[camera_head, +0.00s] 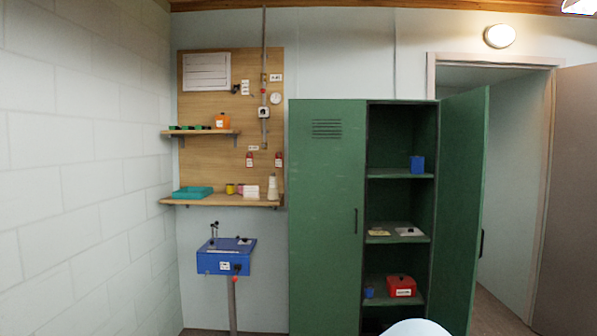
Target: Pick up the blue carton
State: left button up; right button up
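Neither my left nor my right gripper shows in the head view.
The green cabinet (327,215) has its left door shut and its right door (463,215) swung open. Lower shelves hold small flat items (408,231), a red box (401,286) and a small blue item (369,292). A blue stand (226,257) is left of the cabinet, below a wooden shelf (222,201).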

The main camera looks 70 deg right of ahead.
aim_at(417, 162)
jog(key=l+z, duration=0.15)
jog(key=z, duration=0.3)
jog(key=l+z, duration=0.15)
jog(key=z, duration=0.3)
jog(key=i+l+z, duration=0.2)
jog(key=l+z, duration=0.15)
jog(key=i+l+z, duration=0.3)
jog(key=l, duration=0.15)
jog(key=i+l+z, duration=0.35)
jog(key=i+l, duration=1.45)
jog(key=l+z, duration=0.05)
jog(key=l, duration=0.05)
